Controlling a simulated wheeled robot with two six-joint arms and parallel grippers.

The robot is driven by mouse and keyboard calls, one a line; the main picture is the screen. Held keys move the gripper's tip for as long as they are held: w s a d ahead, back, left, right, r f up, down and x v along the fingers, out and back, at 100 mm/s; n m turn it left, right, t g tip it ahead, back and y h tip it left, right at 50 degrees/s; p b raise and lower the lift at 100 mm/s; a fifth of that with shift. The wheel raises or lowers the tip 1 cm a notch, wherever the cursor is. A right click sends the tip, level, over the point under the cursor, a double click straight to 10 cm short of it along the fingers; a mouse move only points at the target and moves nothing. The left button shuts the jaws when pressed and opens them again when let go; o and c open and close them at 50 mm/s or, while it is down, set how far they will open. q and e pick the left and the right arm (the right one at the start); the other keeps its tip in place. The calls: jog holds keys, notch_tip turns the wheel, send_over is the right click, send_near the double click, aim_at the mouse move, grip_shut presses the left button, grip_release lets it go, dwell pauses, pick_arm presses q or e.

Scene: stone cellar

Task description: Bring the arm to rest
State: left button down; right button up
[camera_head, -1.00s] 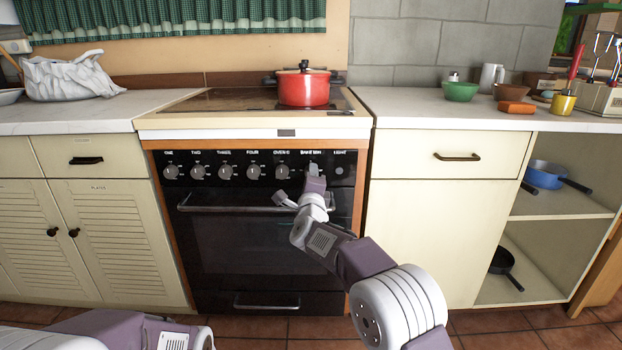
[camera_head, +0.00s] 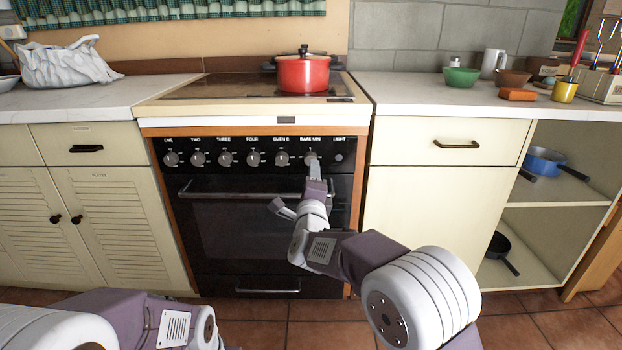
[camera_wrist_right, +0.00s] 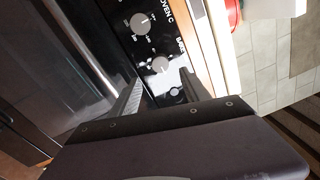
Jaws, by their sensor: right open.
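My right gripper (camera_head: 297,190) is open and empty in front of the upper part of the oven (camera_head: 240,235), below the rightmost knob (camera_head: 311,158). The right arm reaches in from the lower right, bent at a large white joint. In the right wrist view the two dark fingers of the right gripper (camera_wrist_right: 160,92) stand apart, with the knob (camera_wrist_right: 160,66) seen between them. No grip on it shows. My left arm (camera_head: 130,320) lies low across the bottom left corner. The left gripper is out of the picture.
A red pot (camera_head: 303,72) stands on the cooktop. The oven has a long door handle (camera_head: 240,190). Cream cabinets (camera_head: 435,210) flank it. Bowls and a mug (camera_head: 493,63) stand on the right counter. Open shelves (camera_head: 540,200) hold blue and black pans. Tiled floor shows in front.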

jog(key=shift+s, duration=0.8)
